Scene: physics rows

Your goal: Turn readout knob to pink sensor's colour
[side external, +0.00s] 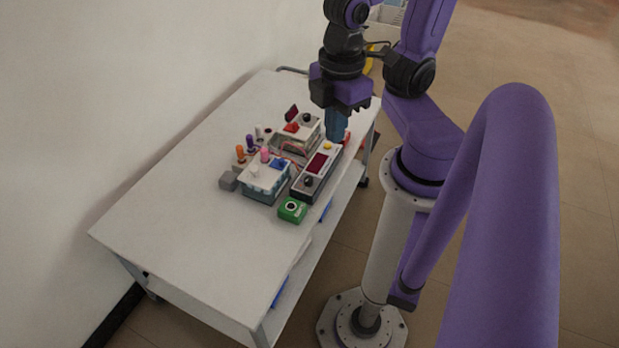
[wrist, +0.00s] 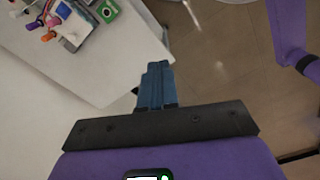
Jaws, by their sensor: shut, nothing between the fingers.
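A dark readout box (side external: 301,192) with a red display (side external: 317,163) lies on the table in the side external view. A black knob (side external: 308,181) sits at its near end and a yellow button (side external: 328,146) at its far end. A pink-topped sensor (side external: 265,154) stands left of it by a white-and-blue box (side external: 262,184). My gripper (side external: 335,138) is shut and empty, pointing down near the readout's far end, with the knob apart from it. The blue fingers also show in the wrist view (wrist: 155,75). What colours the knob points at is too small to tell.
Purple (side external: 250,143) and orange (side external: 240,152) plugs stand at the back left. A box with a red button (side external: 291,127) is behind. The table's near left part (side external: 170,225) is clear.

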